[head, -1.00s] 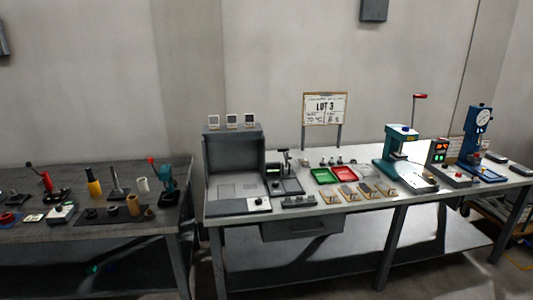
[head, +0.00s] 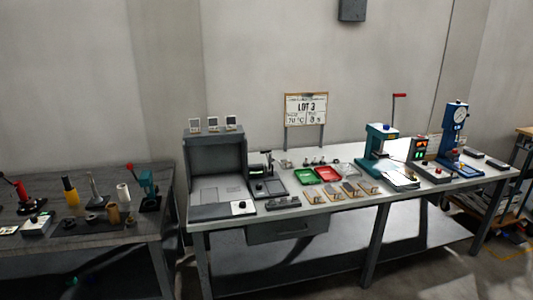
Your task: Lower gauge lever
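A blue stand with a round white dial (head: 459,114) is at the right end of the long bench. A small dark device with an upright column (head: 268,163) stands mid-bench, beside the grey booth. I cannot tell from this distance which one carries the gauge lever, or how a lever on either is set. A teal press (head: 380,143) with a red-handled lever (head: 399,96) raised above it stands left of the blue stand. My gripper is not in view.
The long bench (head: 340,211) holds a grey booth (head: 216,158), a green tray (head: 304,176), a red tray (head: 327,173) and a LOT 3 sign (head: 306,108). A darker bench (head: 95,240) with tools is at left. A cart (head: 490,208) stands at right.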

